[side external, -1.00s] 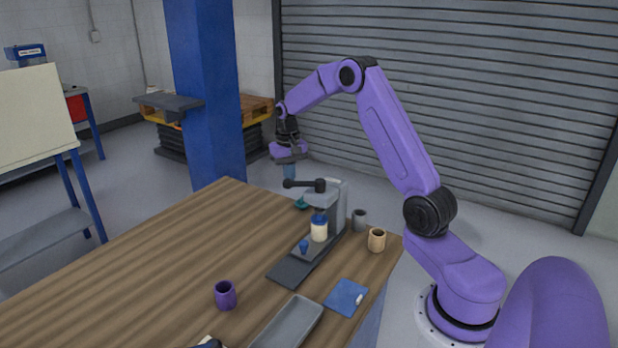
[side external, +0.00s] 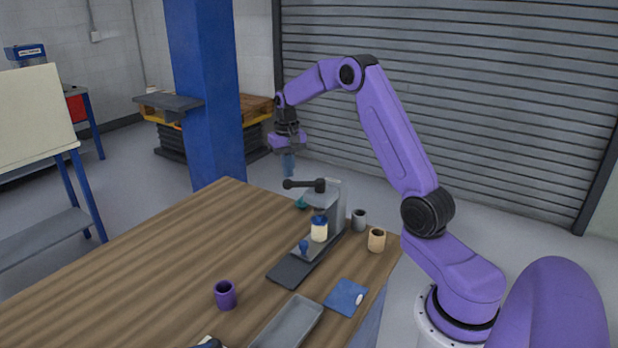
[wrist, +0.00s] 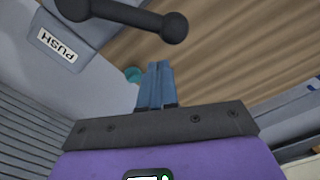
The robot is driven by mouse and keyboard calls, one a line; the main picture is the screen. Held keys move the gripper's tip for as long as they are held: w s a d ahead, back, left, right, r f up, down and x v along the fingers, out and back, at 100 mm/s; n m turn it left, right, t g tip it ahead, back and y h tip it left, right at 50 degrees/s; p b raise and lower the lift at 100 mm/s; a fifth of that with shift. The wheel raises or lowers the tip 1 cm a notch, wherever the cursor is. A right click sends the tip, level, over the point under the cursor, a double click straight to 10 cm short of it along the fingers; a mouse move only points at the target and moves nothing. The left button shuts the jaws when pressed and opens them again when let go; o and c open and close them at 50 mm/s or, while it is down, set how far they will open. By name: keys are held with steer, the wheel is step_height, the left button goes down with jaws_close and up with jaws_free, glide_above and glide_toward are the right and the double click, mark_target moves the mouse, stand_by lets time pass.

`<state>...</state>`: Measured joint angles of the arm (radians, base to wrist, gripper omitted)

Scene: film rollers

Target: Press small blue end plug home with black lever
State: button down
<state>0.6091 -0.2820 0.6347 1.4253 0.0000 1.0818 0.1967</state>
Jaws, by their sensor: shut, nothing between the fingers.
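The black lever (side external: 303,184) sticks out to the left from the top of the grey press (side external: 338,203). In the wrist view the lever (wrist: 125,14) crosses the top left, with a round knob at its end. A cream roller with a blue top (side external: 319,229) stands upright under the press head. A small blue plug-like piece (side external: 304,247) stands on the press's dark base, in front of the roller. My gripper (side external: 288,170) is in the air above and behind the lever, apart from it. In the wrist view its blue fingers (wrist: 156,88) are together and empty.
A teal item (side external: 301,203) lies behind the press. A grey cup (side external: 359,219) and a tan cup (side external: 377,239) stand to its right. A purple cup (side external: 225,295), a grey tray (side external: 289,325) and a blue pad (side external: 346,297) are nearer. The table's left part is clear.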

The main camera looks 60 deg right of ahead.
step_height(320, 180, up, 4)
steer(key=shift+r, duration=0.2)
stand_by(0.4)
steer(key=s+a+r+n, duration=0.1)
steer(key=s+a+n, duration=0.4)
steer(key=a, duration=0.7)
steer(key=s+a+r+n, duration=0.1)
steer(key=s+a+n, duration=0.3)
steer(key=s+a, duration=0.55)
steer(key=s+a+f+n, duration=0.1)
steer(key=s+a+n, duration=0.1)
steer(key=s, duration=0.5)
steer(key=s+a+f+n, duration=0.1)
steer(key=s+n, duration=0.3)
steer(key=s, duration=0.3)
steer(key=s+a+f+n, duration=0.1)
steer(key=s+a+n, duration=0.1)
steer(key=s, duration=0.6)
steer(key=shift+a+n, duration=0.35)
steer(key=shift+n, duration=0.45)
